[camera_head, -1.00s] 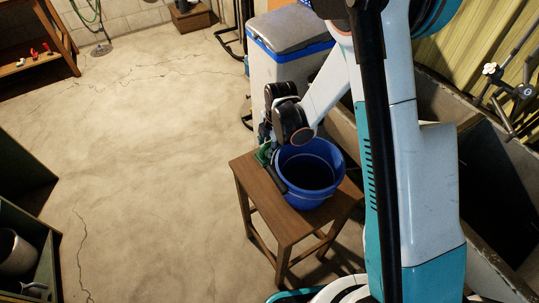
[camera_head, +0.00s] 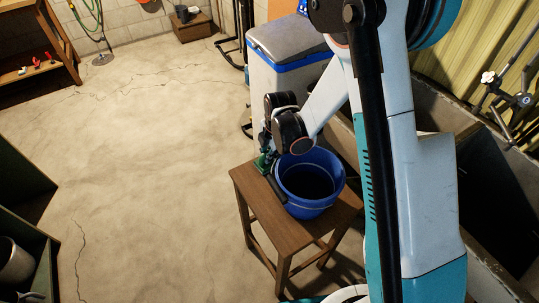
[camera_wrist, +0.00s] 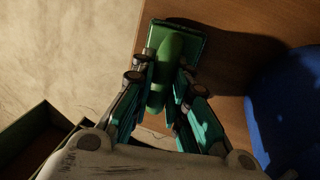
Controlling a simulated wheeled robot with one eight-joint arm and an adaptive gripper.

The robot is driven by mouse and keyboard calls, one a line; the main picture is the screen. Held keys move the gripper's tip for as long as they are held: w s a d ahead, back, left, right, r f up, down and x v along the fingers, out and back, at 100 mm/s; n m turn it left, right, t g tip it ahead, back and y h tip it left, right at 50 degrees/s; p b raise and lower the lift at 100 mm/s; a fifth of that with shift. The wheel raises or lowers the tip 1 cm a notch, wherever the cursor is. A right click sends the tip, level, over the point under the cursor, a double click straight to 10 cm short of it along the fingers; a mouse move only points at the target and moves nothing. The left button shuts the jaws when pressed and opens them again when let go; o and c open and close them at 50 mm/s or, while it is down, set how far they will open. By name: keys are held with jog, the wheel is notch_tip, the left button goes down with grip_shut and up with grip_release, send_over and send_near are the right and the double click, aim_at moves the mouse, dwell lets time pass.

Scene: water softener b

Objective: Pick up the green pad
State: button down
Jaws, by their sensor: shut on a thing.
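The green pad (camera_wrist: 193,41) has a flat, dark green base and a rounded, brighter green grip (camera_wrist: 165,72) along its top. It is at the left edge of a wooden stool (camera_head: 293,232), left of a blue bucket (camera_head: 333,200). My gripper (camera_wrist: 165,85) points down, with its fingers closed on both sides of the rounded grip. In the head view the pad (camera_head: 263,162) is small and partly hidden by my wrist. A dark shadow lies beside the pad on the wood; I cannot tell whether its base touches the stool.
The blue bucket (camera_wrist: 285,100) stands close to the right of my gripper. A white cooler with a blue rim (camera_head: 283,75) stands behind the stool. A dark trough (camera_head: 490,180) is at the right. The floor left of the stool is clear.

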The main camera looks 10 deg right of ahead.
notch_tip(320, 180, up, 20)
jog(key=p, duration=0.6)
jog(key=shift+f, duration=0.25)
